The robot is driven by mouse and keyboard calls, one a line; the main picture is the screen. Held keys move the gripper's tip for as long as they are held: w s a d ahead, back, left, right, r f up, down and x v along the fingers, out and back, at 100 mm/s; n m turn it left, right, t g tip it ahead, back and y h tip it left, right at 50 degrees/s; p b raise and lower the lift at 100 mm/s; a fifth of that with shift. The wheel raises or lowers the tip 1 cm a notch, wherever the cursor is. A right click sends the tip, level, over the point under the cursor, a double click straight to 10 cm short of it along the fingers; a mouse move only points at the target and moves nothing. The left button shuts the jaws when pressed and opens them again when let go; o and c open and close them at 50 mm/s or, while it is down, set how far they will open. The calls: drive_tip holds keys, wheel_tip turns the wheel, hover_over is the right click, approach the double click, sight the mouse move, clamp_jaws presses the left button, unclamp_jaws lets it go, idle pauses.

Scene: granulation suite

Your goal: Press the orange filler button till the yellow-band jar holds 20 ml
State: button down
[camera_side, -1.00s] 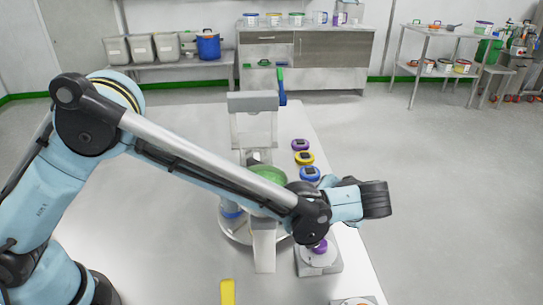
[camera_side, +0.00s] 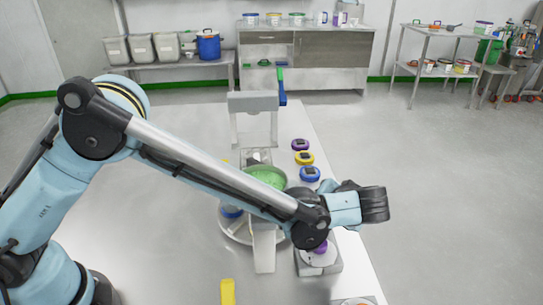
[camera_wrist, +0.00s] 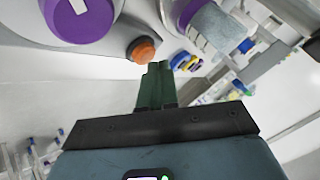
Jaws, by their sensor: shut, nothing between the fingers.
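The orange button (camera_wrist: 141,50) is a round knob on a dark collar in the wrist view, on the side of a pale housing. My gripper (camera_wrist: 158,66) is shut and empty, its green fingertips close beside the button, just below and right of it in the picture. I cannot tell whether they touch. In the side view my fingers are hidden. I cannot make out a yellow-band jar or its level for certain. A round turntable (camera_side: 236,229) is partly hidden by my arm and carries a blue-banded thing (camera_side: 231,211).
A green bowl (camera_side: 267,176) sits behind my forearm. Purple (camera_side: 300,144), yellow (camera_side: 304,158) and blue (camera_side: 310,174) round pieces stand along the table's right edge. A purple-topped piece (camera_side: 319,247) is on a grey block under my arm. A yellow strip (camera_side: 228,291) lies in front.

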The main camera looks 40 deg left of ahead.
drive_tip(key=shift+f, duration=0.4)
idle(0.4)
drive_tip(key=shift+r, duration=0.9)
drive_tip(key=shift+r, duration=2.5)
